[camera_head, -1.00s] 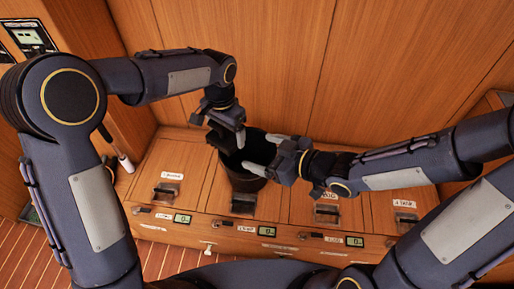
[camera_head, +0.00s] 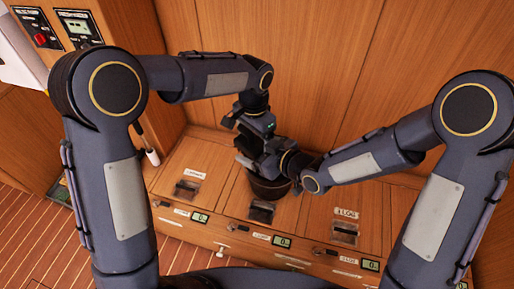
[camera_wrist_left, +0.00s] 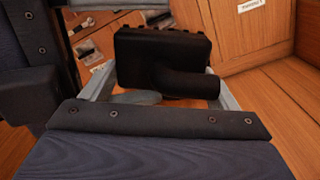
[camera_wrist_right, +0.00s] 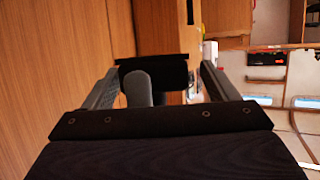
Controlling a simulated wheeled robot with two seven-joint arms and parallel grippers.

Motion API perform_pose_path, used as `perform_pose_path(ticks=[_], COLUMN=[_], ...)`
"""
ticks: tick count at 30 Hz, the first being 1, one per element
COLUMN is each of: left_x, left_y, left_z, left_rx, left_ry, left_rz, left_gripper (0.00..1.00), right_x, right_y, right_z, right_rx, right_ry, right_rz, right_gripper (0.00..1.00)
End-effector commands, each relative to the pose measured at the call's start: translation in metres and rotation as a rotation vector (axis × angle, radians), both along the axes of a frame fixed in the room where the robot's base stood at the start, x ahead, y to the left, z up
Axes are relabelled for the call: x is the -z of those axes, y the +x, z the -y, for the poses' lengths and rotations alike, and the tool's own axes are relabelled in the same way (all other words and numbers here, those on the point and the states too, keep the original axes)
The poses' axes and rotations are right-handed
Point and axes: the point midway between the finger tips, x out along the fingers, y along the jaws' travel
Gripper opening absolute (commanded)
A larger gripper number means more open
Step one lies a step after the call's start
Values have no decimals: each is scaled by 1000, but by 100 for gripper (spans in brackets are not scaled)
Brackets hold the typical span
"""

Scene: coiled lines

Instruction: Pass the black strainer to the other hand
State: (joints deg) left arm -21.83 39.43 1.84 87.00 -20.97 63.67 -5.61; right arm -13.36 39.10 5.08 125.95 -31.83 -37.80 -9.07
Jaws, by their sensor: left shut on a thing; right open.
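The black strainer, a boxy body with a short round pipe, shows in the left wrist view (camera_wrist_left: 165,48) between the fingers of my left gripper (camera_wrist_left: 160,88), which is shut on it. In the right wrist view the strainer (camera_wrist_right: 172,74) lies between the spread fingers of my right gripper (camera_wrist_right: 160,74). That gripper is open; I cannot tell whether its fingers touch the strainer. A grey finger of my left gripper shows beside the strainer there. In the head view my left gripper (camera_head: 256,130) and right gripper (camera_head: 258,160) meet, and the strainer is hard to separate from them.
The bench has labelled lids, latches and small displays. A wood-panelled wall (camera_head: 330,60) rises close behind. A control panel (camera_head: 78,28) is at upper left.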

Motion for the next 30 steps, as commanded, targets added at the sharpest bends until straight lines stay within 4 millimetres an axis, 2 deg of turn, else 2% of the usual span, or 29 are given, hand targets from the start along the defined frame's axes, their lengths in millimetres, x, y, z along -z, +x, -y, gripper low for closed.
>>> perform_pose_path(ticks=[4, 5, 16, 17, 18, 20, 30], left_x=[0, 0, 0, -1, -1, 0, -1], left_y=[0, 0, 1, 1, 1, 1, -1], left_z=[0, 0, 0, 0, 0, 0, 2], left_rx=[0, 0, 0, 0, 0, 0, 4], left_ry=[-1, -1, -2, -2, -2, -2, -2], left_rz=[1, 1, 4, 4, 4, 4, -2], left_gripper=[56, 56, 56, 85, 90, 98, 100], right_x=[0, 0, 0, -1, -1, -1, -1], right_y=[0, 0, -1, -1, -1, -1, 1], right_z=[0, 0, -1, -1, -1, -1, 0], right_rx=[0, 0, -4, -4, -4, -4, 1], right_ry=[0, 0, 0, 1, 1, 1, 1], right_rz=[0, 0, 0, 1, 1, 1, 2], right_gripper=[80, 77, 30, 29, 25, 25, 25])
